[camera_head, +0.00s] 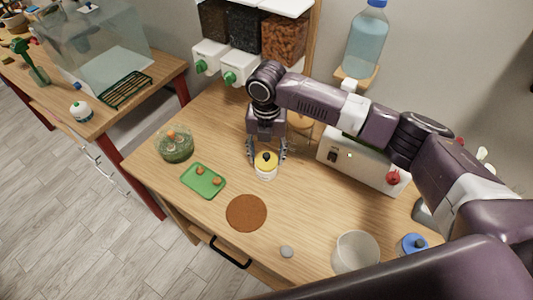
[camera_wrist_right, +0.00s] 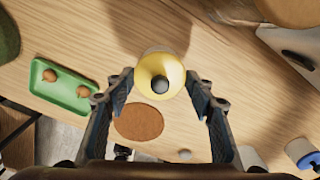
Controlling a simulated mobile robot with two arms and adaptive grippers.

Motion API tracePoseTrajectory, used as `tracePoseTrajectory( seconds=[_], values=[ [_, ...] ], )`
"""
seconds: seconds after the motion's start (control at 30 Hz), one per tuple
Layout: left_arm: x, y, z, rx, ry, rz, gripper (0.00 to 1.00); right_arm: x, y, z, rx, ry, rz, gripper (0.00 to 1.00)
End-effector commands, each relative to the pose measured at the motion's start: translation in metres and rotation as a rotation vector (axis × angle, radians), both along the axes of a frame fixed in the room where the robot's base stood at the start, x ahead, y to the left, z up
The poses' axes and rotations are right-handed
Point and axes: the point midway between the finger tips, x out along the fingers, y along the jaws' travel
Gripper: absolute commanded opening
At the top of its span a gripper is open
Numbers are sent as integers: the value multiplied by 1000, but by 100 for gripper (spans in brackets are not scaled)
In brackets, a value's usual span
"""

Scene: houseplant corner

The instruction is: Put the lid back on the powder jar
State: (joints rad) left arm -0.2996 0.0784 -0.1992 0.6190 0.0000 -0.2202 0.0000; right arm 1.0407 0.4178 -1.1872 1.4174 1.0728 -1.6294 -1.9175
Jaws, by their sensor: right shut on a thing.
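The powder jar (camera_head: 265,174) is a small pale jar standing on the wooden table. Its yellow lid (camera_head: 266,158) with a dark round knob is at the jar's mouth; I cannot tell whether it is fully seated. My right gripper (camera_head: 267,154) comes down from above with one finger on each side of the lid, shut on it. In the right wrist view the lid (camera_wrist_right: 156,69) shows between the fingertips and hides most of the jar. My left gripper is not in view.
A green tray (camera_head: 188,182) with small brown pieces and a glass terrarium bowl (camera_head: 175,152) are to the left. A brown round mat (camera_head: 246,212) lies in front. A white box appliance (camera_head: 340,160) stands right, a clear cup (camera_head: 356,252) front right. Dispensers (camera_head: 240,68) hang behind.

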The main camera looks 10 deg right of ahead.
Motion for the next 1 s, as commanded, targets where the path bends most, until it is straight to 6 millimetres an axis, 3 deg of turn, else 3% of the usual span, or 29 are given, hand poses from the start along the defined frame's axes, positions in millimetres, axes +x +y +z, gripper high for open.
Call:
tracePoseTrajectory(
  seconds=[1.0],
  values=[
    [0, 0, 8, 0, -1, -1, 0, -1, 0, 0, 0, 1, 1, 35]
  ],
)
